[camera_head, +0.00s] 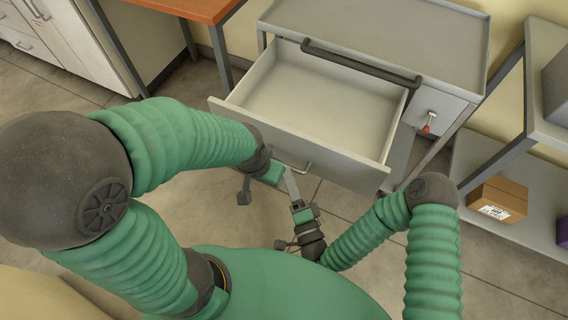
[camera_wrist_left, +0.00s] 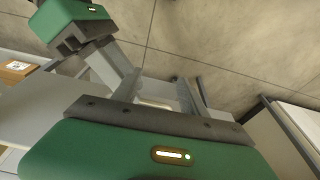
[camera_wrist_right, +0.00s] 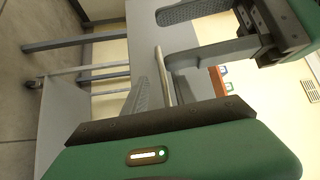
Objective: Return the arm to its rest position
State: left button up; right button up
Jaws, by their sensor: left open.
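My left gripper (camera_head: 267,188) is beside the front of a pulled-out drawer (camera_head: 237,117), left of its pale handle (camera_head: 293,166). In the left wrist view its two fingers (camera_wrist_left: 157,92) stand apart with nothing clearly held. My right gripper (camera_head: 297,210) is low in front of the drawer, close to the left one. In the right wrist view its fingers (camera_wrist_right: 165,92) look apart, with a thin pale bar, likely the drawer handle (camera_wrist_right: 164,75), showing between or beyond them. Whether they touch it cannot be told. Each wrist view also shows the other gripper close by.
The drawer is empty, under a grey cabinet top (camera_head: 385,40). A key with a red tag (camera_head: 428,124) hangs in the cabinet at right. A shelf unit with a cardboard box (camera_head: 497,199) stands further right, an orange-topped table (camera_head: 195,8) at back left.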

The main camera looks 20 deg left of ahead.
jog(key=v, duration=0.3)
jog(key=x, duration=0.7)
jog(key=shift+w+a+r+b, duration=0.15)
jog(key=shift+w+a+b, duration=0.1)
jog(key=shift+b, duration=0.1)
